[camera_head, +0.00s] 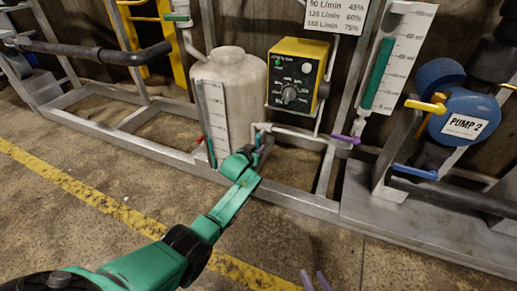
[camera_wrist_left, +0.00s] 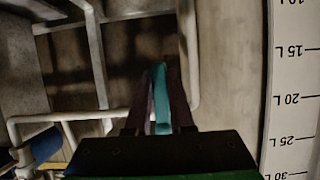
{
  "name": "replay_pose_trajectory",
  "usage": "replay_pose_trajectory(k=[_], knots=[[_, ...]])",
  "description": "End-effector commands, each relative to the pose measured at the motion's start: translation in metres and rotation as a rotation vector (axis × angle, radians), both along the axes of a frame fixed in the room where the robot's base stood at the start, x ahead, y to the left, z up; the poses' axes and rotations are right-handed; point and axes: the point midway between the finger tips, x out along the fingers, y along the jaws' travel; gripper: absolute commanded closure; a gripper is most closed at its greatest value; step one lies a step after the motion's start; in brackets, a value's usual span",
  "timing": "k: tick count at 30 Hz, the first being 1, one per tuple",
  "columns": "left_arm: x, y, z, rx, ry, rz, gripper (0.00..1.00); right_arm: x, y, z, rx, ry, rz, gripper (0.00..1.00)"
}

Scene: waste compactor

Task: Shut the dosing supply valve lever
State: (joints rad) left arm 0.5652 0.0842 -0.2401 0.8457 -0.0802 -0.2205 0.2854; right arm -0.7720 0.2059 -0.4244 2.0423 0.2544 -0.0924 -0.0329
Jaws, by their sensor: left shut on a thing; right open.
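My left gripper (camera_head: 256,146) is at the pipe outlet just right of the pale tank's base. In the left wrist view its two dark purple fingers (camera_wrist_left: 161,100) are shut on a teal lever (camera_wrist_left: 161,85), which points away from the wrist between them. I take this to be the dosing supply valve lever; in the head view the gripper mostly hides it. The valve body is not clearly visible. My right gripper (camera_head: 316,282) shows only its purple fingertips at the bottom edge of the head view, apart and empty.
The tank (camera_head: 230,90) carries a litre scale (camera_head: 214,115), close beside the left gripper in the wrist view. A yellow dosing box (camera_head: 297,75) hangs above right. A purple lever (camera_head: 347,139) and blue lever (camera_head: 415,172) are further right. A grey frame rail (camera_head: 290,197) runs below; the floor in front is clear.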

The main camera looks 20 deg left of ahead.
Motion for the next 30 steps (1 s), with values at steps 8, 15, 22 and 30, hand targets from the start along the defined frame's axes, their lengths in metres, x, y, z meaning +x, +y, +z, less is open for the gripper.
replay_pose_trajectory(k=[8, 15, 22, 30], knots=[[0.000, 0.002, 0.001, 0.006, -0.002, 0.001, 1.00, 0.000, 0.000, 0.001, 0.001, -0.002, -0.001, 0.49], [0.000, 0.001, 0.001, 0.003, -0.002, 0.000, 0.49, 0.000, 0.000, 0.001, 0.001, -0.003, -0.001, 0.49], [-0.004, 0.001, 0.004, 0.002, 0.000, -0.001, 0.49, 0.000, 0.000, 0.006, -0.001, 0.001, 0.001, 0.49], [-0.050, 0.003, 0.030, 0.002, 0.001, -0.001, 0.49, 0.002, -0.005, 0.061, -0.061, 0.066, 0.042, 0.49]])
